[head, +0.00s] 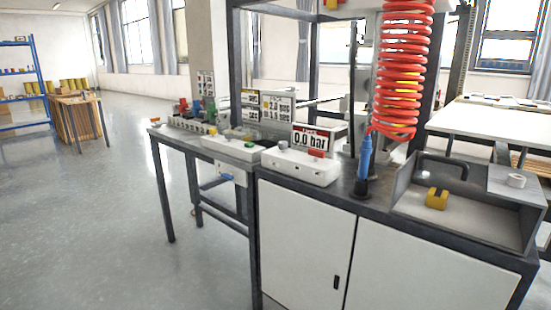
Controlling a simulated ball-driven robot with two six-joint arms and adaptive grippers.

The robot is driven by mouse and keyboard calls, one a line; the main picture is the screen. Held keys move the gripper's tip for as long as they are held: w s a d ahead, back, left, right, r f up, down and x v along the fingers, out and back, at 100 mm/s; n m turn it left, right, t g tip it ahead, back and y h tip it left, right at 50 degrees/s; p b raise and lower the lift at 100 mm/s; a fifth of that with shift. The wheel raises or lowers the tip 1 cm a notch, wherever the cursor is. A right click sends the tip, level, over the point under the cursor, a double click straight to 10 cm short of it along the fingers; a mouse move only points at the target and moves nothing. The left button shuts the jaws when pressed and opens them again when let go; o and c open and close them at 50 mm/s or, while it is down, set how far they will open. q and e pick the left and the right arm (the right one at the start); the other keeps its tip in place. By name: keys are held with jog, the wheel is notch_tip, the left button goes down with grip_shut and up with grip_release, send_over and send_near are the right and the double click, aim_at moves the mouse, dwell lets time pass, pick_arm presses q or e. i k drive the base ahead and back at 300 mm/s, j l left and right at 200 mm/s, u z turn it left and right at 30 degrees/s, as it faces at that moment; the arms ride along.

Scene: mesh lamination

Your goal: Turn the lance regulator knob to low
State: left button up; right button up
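A white box (298,170) stands on the dark bench top near the middle of the head view. A small grey knob (283,146) sits on its left part and a red piece (317,153) on its right part. I cannot tell which way the knob points, and no low mark is readable. A blue lance (364,162) stands upright to the right of the box, under a red coiled hose (401,80). Neither of my grippers is in view.
A second white box (231,149) with small knobs stands to the left on a lower table. To the right, an open grey tray (478,228) holds a yellow block (436,199). White cabinet doors (305,240) front the bench. The floor (110,240) at left is clear.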

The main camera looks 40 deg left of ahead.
aim_at(282, 145)
jog(key=u, duration=1.15)
jog(key=i+l, duration=0.15)
jog(key=i+l+u, duration=0.35)
jog(key=l, duration=0.25)
jog(key=i+l+u, duration=0.2)
jog(key=l+u, duration=0.2)
jog(key=l, duration=0.2)
